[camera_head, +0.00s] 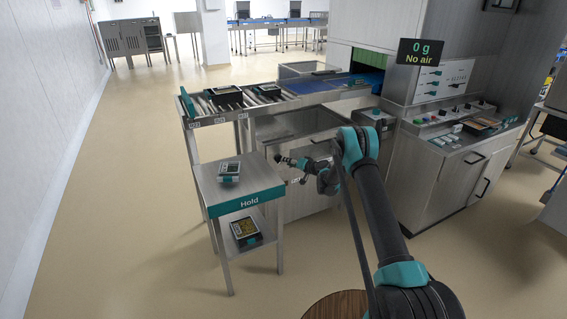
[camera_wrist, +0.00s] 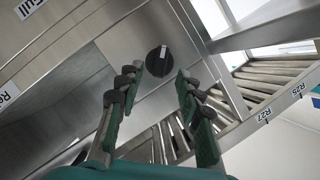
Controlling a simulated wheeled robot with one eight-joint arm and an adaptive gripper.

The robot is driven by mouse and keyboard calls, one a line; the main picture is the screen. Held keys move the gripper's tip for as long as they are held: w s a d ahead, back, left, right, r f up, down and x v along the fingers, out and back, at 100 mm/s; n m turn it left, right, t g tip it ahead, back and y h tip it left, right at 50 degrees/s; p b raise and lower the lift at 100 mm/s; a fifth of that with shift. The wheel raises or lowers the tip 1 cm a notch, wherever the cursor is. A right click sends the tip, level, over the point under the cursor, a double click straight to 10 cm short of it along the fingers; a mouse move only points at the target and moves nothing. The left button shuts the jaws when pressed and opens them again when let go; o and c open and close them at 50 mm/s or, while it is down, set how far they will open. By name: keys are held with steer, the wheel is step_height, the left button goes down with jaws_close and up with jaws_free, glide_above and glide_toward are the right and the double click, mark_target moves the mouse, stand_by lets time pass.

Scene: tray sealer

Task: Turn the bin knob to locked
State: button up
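The bin knob (camera_wrist: 159,60) is a round black dial with a pale pointer mark, on a steel panel in the wrist view. I see no "locked" label, so I cannot tell its setting. My gripper (camera_wrist: 158,80) is open and empty. One finger shows on each side below the knob, and the knob appears between and just beyond the fingertips. I cannot tell whether they touch it. In the head view my gripper (camera_head: 281,160) is in front of the steel cabinet under the conveyor. The knob cannot be made out there.
A "Hold" table (camera_head: 275,187) with trays stands left of my gripper. The roller conveyor (camera_head: 265,101) runs above and behind it. A "Full" label (camera_wrist: 29,6) is on steel at the upper left. The control cabinet (camera_head: 436,180) stands right; floor at far left is clear.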

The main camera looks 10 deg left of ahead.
steer(key=shift+x, duration=2.05)
jaws_close()
